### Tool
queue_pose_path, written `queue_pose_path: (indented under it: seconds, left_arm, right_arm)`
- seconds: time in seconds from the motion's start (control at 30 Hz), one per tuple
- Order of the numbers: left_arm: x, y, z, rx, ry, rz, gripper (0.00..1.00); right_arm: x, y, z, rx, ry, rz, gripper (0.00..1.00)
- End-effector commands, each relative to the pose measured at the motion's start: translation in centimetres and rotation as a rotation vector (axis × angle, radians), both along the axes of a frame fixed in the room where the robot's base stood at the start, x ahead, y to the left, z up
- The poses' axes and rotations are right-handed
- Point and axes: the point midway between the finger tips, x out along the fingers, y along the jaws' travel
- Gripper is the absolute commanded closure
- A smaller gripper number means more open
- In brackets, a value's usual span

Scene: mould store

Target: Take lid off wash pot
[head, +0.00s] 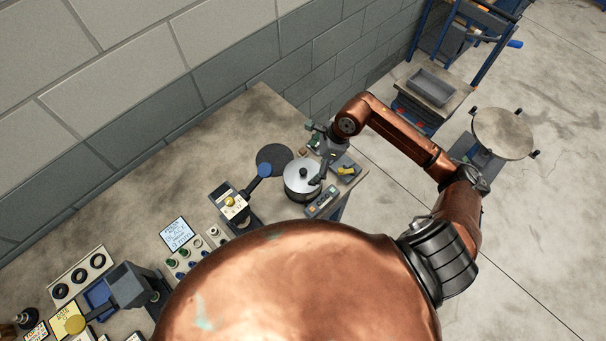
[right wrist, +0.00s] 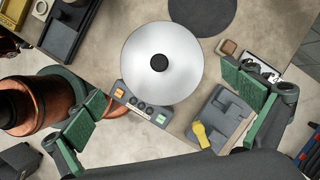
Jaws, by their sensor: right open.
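The wash pot (head: 301,192) stands on the bench near its right end, with its round silver lid (head: 298,174) on top. The lid has a black knob (head: 303,172) at its middle. In the right wrist view the lid (right wrist: 160,85) fills the upper middle, its black knob (right wrist: 159,62) facing the camera; the pot body is hidden under it. My right gripper (head: 318,155) is by the pot's right side in the head view. In the right wrist view its two green-padded fingers (right wrist: 165,106) are wide apart with nothing between the pads. My left gripper is not in view.
A dark round mat (head: 274,157) lies flat and empty behind the pot. A button box (head: 322,203) sits close in front of the pot. A grey block with a yellow knob (right wrist: 216,118) is to its right.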

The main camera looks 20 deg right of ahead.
Motion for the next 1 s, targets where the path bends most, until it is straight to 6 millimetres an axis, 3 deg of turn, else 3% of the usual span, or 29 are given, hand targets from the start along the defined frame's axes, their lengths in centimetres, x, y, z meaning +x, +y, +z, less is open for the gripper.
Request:
queue_pose_path:
  seconds: [0.5,0.8,1.0]
  left_arm:
    - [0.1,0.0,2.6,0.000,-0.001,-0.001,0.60]
    - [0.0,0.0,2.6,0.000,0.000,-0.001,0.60]
    - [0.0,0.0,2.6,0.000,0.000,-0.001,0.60]
  right_arm:
    - [1.1,2.5,-5.4,0.007,0.003,-0.002,0.00]
    - [1.2,2.6,-6.0,0.005,0.000,0.000,0.00]
    - [1.2,2.6,-6.0,0.006,0.000,-0.001,0.13]
